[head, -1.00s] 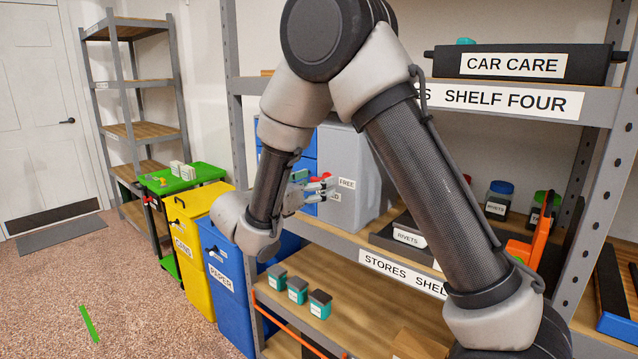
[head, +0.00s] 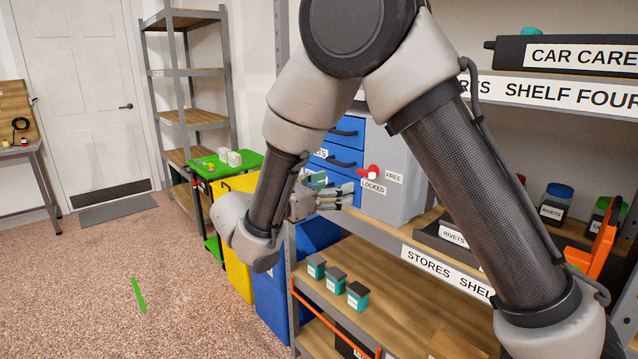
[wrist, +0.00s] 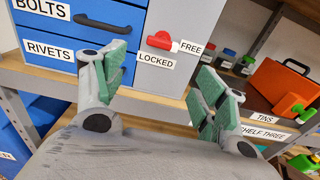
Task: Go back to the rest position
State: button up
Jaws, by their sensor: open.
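The toolchest is a cabinet with blue drawers (head: 337,155) and a grey side panel (head: 408,200) on the middle shelf. A red latch (head: 371,173) sits on the grey panel by the labels FREE and LOCKED. In the wrist view the red latch (wrist: 159,41) lies level, with its white part beside FREE. My gripper (head: 338,193) is in front of the chest, left of the latch in the head view. In the wrist view my gripper (wrist: 158,82) is open and empty, its green-padded fingers spread below the latch. The drawers seen are shut.
Teal jars (head: 335,280) stand on the lower shelf. A blue bin, a yellow bin (head: 238,262) and a green-topped cart (head: 228,168) stand left of the shelving. Rivet jars and an orange case (wrist: 276,90) are right of the chest. Open floor (head: 90,270) lies at the left.

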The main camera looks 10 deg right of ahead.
jog(key=s+d+f+m+g+y, duration=0.3)
jog(key=s+d+m+g, duration=0.2)
jog(key=s+d, duration=0.1)
jog(key=s+d+f+m+g+y, duration=0.2)
jog(key=s+d+f+m+g, duration=0.2)
jog(key=s+d+m, duration=0.15)
jog(key=s+d+r+m+t+y, duration=0.3)
jog(key=s+d+r+m+y, duration=0.6)
jog(key=s+d+m, duration=0.4)
jog(key=shift+s+r+m+t+y, duration=0.3)
jog(key=shift+s+r+m, duration=0.25)
jog(key=shift+s+r, duration=0.45)
jog(key=shift+o, duration=0.2)
jog(key=shift+s+f, duration=0.1)
